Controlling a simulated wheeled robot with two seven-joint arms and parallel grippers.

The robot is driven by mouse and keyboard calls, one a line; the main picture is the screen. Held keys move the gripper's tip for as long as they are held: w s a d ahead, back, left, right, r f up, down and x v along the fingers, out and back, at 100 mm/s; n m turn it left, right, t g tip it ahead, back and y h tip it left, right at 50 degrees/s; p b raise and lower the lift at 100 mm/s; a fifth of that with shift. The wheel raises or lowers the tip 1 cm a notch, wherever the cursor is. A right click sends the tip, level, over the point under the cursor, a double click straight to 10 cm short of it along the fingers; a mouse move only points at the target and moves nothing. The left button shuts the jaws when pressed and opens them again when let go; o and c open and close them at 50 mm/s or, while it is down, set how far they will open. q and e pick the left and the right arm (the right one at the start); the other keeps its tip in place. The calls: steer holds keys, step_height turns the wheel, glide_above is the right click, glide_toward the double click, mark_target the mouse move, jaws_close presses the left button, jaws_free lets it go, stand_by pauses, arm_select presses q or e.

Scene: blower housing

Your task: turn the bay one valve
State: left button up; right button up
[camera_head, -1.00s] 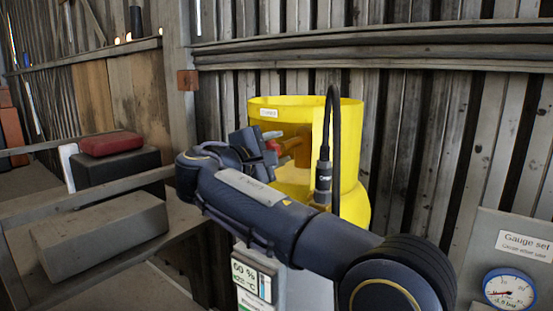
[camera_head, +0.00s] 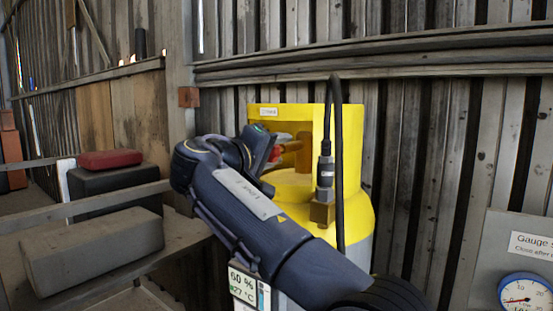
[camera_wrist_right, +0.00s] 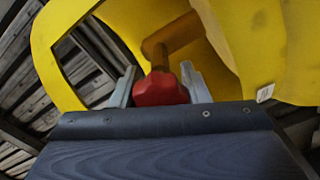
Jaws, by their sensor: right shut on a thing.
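The valve is a red knob (camera_wrist_right: 160,89) on a brass-brown stem (camera_wrist_right: 158,56), inside the opening of a yellow housing (camera_head: 345,190). In the right wrist view the two pale fingers of my right gripper (camera_wrist_right: 158,88) stand on either side of the knob, shut on it. In the head view the right gripper (camera_head: 272,152) reaches into the housing opening from the left, and a little red shows by its fingers. My arm hides part of the housing's lower left. I cannot read the small label on the housing's rim. My left gripper is not in view.
A black cable with a connector (camera_head: 325,170) hangs in front of the housing. A gauge panel (camera_head: 500,240) stands at the lower right. A display (camera_head: 245,287) sits below my arm. A grey block (camera_head: 95,252), a dark case (camera_head: 115,188) and a red case (camera_head: 110,159) are at the left.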

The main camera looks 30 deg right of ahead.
steer(key=shift+f+m+b, duration=0.15)
steer(key=shift+m+b, duration=0.15)
steer(key=shift+m, duration=0.3)
steer(key=o, duration=1)
steer(key=shift+c, duration=0.2)
steer(key=b+v, duration=0.1)
steer(key=v, duration=0.7)
